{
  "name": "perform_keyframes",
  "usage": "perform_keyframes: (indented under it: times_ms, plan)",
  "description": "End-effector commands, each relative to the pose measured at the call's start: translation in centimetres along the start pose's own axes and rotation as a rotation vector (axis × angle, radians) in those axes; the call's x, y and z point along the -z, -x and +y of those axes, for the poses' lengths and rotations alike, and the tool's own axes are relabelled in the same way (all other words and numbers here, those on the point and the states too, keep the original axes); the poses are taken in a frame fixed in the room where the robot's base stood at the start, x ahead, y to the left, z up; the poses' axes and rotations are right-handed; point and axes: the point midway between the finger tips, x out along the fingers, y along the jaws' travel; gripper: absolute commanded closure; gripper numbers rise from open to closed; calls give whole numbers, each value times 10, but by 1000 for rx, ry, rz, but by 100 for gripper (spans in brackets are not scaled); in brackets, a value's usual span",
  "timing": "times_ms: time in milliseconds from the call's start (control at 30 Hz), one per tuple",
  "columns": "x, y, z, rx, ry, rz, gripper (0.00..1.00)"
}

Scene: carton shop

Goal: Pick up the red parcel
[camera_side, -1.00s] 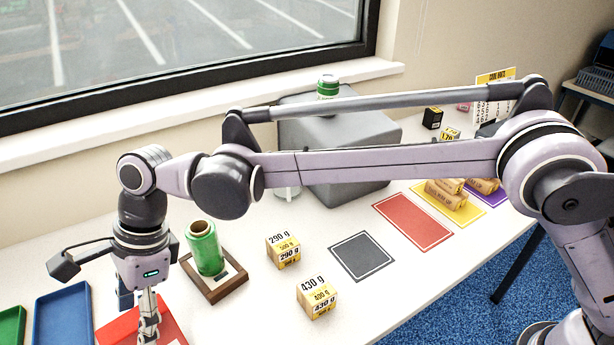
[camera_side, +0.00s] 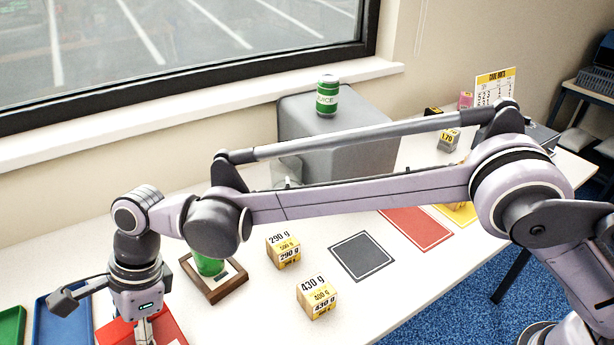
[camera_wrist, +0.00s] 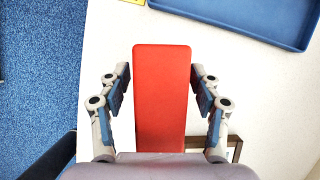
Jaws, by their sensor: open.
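The red parcel (camera_wrist: 161,95) is a long, plain red block with rounded corners, lying on the white table. It fills the middle of the wrist view; its near end is hidden by my gripper's body. My gripper (camera_wrist: 160,84) is open, with one finger on the left and one on the right of the parcel, and a gap shows on both sides. In the side view the parcel (camera_side: 113,332) shows at the bottom left, partly hidden behind my gripper (camera_side: 145,334), whose fingertips are hard to make out there.
A blue tray (camera_side: 66,310) is left of the parcel. Boxes marked 290 g (camera_side: 284,251) and 430 g (camera_side: 317,298) stand farther right. The wrist view shows the table edge at left.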

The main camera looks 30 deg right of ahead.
Motion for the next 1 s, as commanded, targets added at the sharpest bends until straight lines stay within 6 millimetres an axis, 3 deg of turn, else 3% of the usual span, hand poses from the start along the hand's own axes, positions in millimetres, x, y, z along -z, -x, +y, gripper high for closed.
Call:
perform_keyframes:
  times_ms: [467, 700, 1000]
  plan:
    - [1, -3, 0, 0, 0, 0, 36]
    - [1, -3, 0, 0, 0, 0, 100]
    - [1, -2, 0, 0, 0, 0, 100]
